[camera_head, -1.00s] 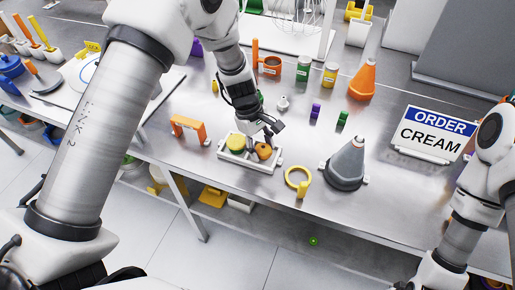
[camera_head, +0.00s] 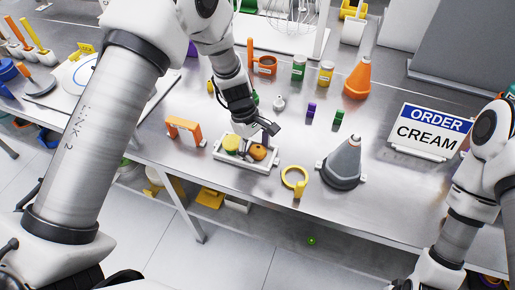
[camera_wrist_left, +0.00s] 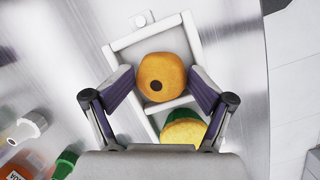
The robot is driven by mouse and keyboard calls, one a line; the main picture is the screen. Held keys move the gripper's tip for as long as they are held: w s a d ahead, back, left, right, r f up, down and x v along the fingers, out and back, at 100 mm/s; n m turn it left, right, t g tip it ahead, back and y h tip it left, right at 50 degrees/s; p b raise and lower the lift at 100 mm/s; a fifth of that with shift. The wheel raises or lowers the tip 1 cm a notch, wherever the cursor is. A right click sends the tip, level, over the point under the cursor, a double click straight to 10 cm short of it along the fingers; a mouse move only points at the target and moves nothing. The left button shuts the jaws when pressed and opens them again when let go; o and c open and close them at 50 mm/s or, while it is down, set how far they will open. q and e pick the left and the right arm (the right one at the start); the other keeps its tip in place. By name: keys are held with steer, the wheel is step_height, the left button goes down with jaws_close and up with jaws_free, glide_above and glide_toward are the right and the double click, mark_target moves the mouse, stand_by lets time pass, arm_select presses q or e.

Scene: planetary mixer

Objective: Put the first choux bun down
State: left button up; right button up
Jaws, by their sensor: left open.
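A round orange-brown choux bun (camera_wrist_left: 161,77) with a dark hole in its top sits in one compartment of a small white tray (camera_wrist_left: 126,39). The bun also shows in the head view (camera_head: 257,153), at the right part of the tray (camera_head: 262,167). My left gripper (camera_wrist_left: 161,88) is open, its two fingers on either side of the bun; I cannot tell whether they touch it. In the head view my left gripper (camera_head: 259,136) is low over the tray. A yellow-topped green piece (camera_wrist_left: 184,132) is in the other compartment. My right gripper is out of view.
An orange bracket (camera_head: 185,129) stands left of the tray. A yellow ring (camera_head: 294,177) and a grey cone (camera_head: 344,165) stand to its right, near the front table edge. Bottles (camera_head: 298,70), an orange cone (camera_head: 360,79) and an order sign (camera_head: 430,130) are farther back.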

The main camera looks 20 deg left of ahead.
arm_select(q)
steer(key=shift+r, duration=0.1)
steer(key=b+v, duration=0.1)
steer(key=v, duration=1.2)
steer(key=shift+s+d, duration=0.1)
steer(key=shift+s, duration=0.05)
